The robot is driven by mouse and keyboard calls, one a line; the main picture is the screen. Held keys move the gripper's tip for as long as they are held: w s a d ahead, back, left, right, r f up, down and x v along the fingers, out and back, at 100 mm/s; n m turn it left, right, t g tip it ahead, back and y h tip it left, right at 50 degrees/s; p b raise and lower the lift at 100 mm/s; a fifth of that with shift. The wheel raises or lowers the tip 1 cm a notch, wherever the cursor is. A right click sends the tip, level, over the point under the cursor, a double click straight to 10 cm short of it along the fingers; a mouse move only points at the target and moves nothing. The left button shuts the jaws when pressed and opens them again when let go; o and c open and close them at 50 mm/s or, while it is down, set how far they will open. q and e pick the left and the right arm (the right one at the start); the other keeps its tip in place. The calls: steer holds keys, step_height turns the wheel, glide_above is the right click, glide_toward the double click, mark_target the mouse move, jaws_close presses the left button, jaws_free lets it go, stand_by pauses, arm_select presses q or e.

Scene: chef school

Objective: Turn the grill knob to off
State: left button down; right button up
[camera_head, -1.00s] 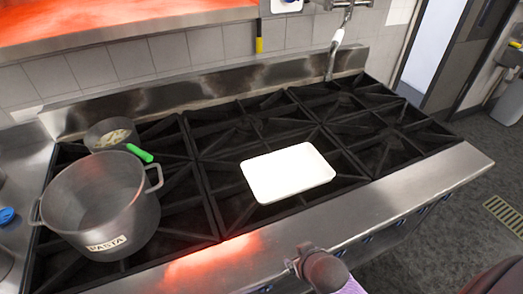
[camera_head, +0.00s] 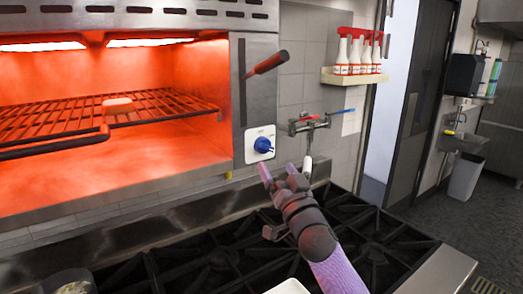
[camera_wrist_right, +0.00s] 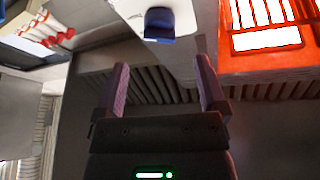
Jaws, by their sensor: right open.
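The grill knob (camera_head: 263,145) is blue on a white plate, on the steel panel right of the glowing grill (camera_head: 110,120). It also shows at the top of the right wrist view (camera_wrist_right: 160,24), ahead of the fingers. My right gripper (camera_head: 278,172) is open and empty, just below the knob and apart from it. In the right wrist view its two purple fingers (camera_wrist_right: 160,88) stand apart with nothing between them. The knob's exact setting is hard to read. My left gripper is not in view.
A red-handled lever (camera_head: 268,62) sticks out above the knob. A wall tap (camera_head: 312,122) and a shelf with spray bottles (camera_head: 355,75) are to the right. The black stove grates (camera_head: 220,262) lie below. A small pale item (camera_head: 117,105) sits on the grill rack.

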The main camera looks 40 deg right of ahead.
mark_target(266, 150)
steer(key=x, duration=0.6)
steer(key=shift+w+p, duration=0.35)
steer(key=shift+p, duration=0.05)
steer(key=shift+d, duration=0.1)
steer(key=c, duration=1.2)
